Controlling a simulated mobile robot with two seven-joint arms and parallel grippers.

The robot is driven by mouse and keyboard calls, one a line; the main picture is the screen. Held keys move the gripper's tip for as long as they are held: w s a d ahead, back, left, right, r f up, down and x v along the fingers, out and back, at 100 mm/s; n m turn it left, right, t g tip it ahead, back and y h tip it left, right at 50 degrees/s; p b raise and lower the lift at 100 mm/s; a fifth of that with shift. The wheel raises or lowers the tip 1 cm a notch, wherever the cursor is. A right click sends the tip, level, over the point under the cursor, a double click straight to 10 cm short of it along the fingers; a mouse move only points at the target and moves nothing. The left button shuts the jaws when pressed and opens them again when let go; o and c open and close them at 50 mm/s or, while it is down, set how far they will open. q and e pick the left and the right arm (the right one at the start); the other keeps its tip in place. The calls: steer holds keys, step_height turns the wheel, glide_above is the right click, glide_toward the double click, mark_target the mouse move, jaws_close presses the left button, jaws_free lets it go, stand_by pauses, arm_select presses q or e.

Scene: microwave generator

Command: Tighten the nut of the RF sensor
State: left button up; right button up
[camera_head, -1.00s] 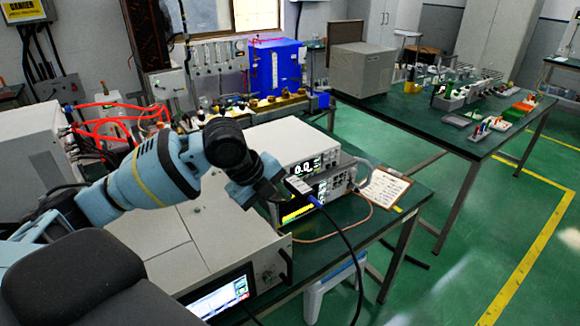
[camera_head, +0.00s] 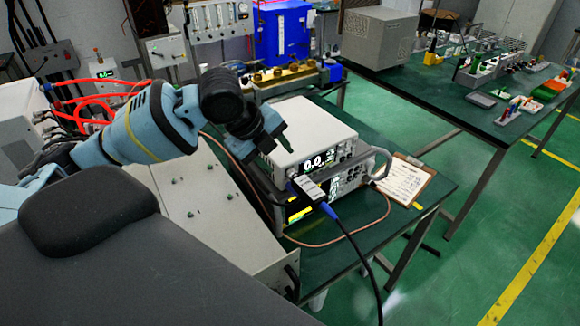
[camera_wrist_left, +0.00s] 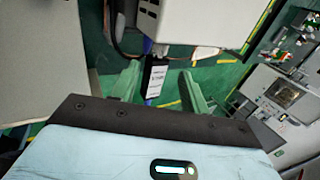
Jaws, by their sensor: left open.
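The RF sensor (camera_head: 310,189) is a small white-labelled module at the front of the instrument stack. A blue plug (camera_head: 327,210) with a black cable leaves its lower end. Its nut is too small to make out. My left gripper (camera_head: 274,137) is above and left of the sensor in the head view, apart from it and empty. In the left wrist view the gripper (camera_wrist_left: 160,88) has its two green fingers spread, and the sensor (camera_wrist_left: 156,76) shows in the gap between them, farther off. My right gripper is in neither view.
The grey instrument (camera_head: 310,130) with a lit display has a protruding handle (camera_head: 378,158) beside the sensor. A copper-coloured cable (camera_head: 345,236) loops over the green bench. A clipboard (camera_head: 405,180) lies to the right. A large light-grey cabinet (camera_head: 200,200) is below my arm.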

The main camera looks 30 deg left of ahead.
mark_target(292, 173)
arm_select(q)
steer(key=shift+x, duration=3.9)
steer(key=shift+d, duration=0.1)
steer(key=shift+c, duration=0.2)
steer(key=c, duration=0.9)
